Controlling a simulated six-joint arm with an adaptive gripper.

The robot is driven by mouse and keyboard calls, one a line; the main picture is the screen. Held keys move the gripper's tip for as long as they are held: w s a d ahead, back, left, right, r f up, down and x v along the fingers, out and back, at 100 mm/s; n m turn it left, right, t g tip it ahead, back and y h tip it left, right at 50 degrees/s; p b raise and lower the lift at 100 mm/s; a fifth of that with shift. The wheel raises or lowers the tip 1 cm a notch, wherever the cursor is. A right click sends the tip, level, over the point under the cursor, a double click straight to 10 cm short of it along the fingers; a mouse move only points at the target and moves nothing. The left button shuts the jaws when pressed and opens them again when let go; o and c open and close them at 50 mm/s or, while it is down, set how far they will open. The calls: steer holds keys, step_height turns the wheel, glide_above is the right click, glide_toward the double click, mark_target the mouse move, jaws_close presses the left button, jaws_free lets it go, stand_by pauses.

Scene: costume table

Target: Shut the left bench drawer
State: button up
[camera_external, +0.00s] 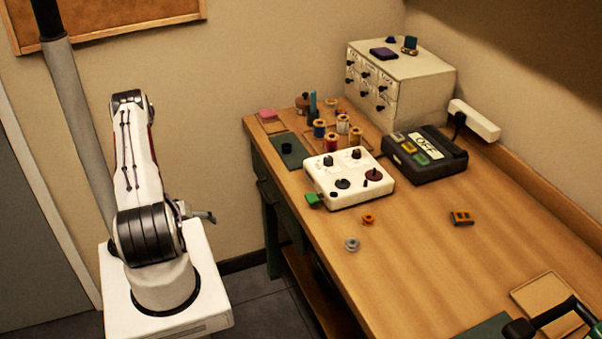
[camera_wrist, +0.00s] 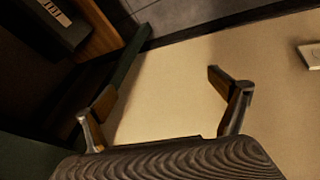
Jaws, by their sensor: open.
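The wooden bench (camera_external: 420,265) has a dark green front and side under its top. A dark part like a handle (camera_external: 263,190) shows on its left front, below the top. I cannot tell from the external view how far the left drawer stands out. My gripper (camera_external: 207,217) is mostly hidden behind my arm, left of the bench and apart from it. In the wrist view my gripper (camera_wrist: 160,92) is open and empty, its fingers wide apart before the beige wall. A dark box-like part with a pale label (camera_wrist: 52,12) shows at upper left there; I cannot tell whether it is the drawer.
A white control box (camera_external: 348,178), a black device reading OFF (camera_external: 425,155), several thread spools (camera_external: 330,140) and a small drawer cabinet (camera_external: 400,85) stand on the bench. Loose small parts lie nearer. Floor (camera_external: 265,295) is open between my base and the bench.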

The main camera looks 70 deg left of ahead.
steer(key=w+d+r+m+t, duration=0.2)
steer(key=w+d+m+t, duration=0.15)
steer(key=w, duration=0.25)
steer(key=m+t+h, duration=0.4)
steer(key=m+t, duration=0.6)
steer(key=m, duration=0.2)
glide_toward(263, 191)
steer(key=w, duration=0.2)
steer(key=shift+d+f, duration=0.1)
steer(key=shift+f, duration=0.05)
steer(key=shift+w, duration=0.25)
steer(key=shift+w, duration=3.7)
steer(key=shift+c, duration=0.3)
